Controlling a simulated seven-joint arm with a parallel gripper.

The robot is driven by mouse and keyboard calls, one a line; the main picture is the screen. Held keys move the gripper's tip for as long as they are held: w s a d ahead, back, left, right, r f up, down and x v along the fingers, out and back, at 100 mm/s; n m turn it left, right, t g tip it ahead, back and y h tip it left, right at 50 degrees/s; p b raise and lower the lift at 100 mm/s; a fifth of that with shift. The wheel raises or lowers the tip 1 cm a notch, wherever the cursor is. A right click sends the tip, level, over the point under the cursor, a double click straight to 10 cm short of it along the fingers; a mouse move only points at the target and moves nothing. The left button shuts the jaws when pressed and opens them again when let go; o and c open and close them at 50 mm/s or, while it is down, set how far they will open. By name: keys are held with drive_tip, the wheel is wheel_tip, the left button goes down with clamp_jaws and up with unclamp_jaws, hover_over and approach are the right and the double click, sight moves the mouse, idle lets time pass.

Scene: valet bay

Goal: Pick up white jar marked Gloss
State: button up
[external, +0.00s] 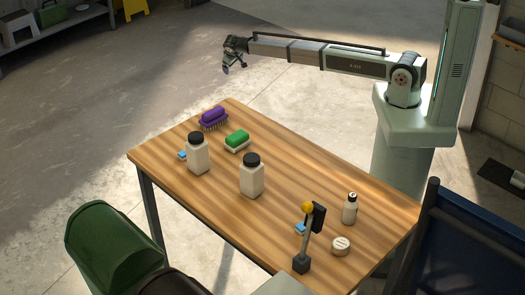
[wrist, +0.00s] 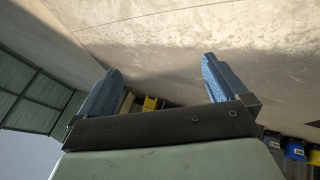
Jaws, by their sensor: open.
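A small, low, round white jar (external: 341,245) stands on the wooden table near its right end in the external view. Dark marks show on its lid, but they are too small to read, so I cannot confirm the word Gloss. My gripper (external: 228,69) is high and beyond the table's far left corner, well away from the jar. In the wrist view my gripper (wrist: 160,70) has its two blue fingers wide apart with nothing between them. The jar does not show in the wrist view.
The post stands close left of the jar.

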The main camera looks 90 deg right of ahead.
drive_tip(key=w+a+r+n+t+y, duration=0.1)
drive_tip(key=w+a+r+n, duration=0.3)
drive_tip(key=a, duration=1.3)
drive_tip(key=w+a+r+n+y, duration=0.25)
drive_tip(key=a+r+n, duration=0.2)
drive_tip(key=a, duration=1.15)
drive_tip(key=w+a+r+n+t+y, duration=0.1)
drive_tip(key=w+a+r+n, duration=0.35)
drive_tip(key=a, duration=1.25)
drive_tip(key=n+g+y, duration=0.2)
drive_tip(key=n+y, duration=0.1)
drive_tip(key=n, duration=1.1)
approach(253, 159)
drive_tip(key=shift+w+f+h, duration=0.15)
drive_tip(key=shift+w+h, duration=0.1)
drive_tip(key=shift+w, duration=0.05)
drive_tip(key=shift+s+a+f, duration=0.1)
drive_tip(key=shift+s+a, duration=0.05)
wheel_tip(253, 159, down, 7)
drive_tip(key=shift+f, duration=0.1)
drive_tip(key=shift+d+f, duration=0.1)
drive_tip(key=shift+f, duration=1.45)
drive_tip(key=shift+d+f, duration=0.15)
drive_tip(key=shift+f, duration=1.45)
drive_tip(key=shift+c, duration=0.5)
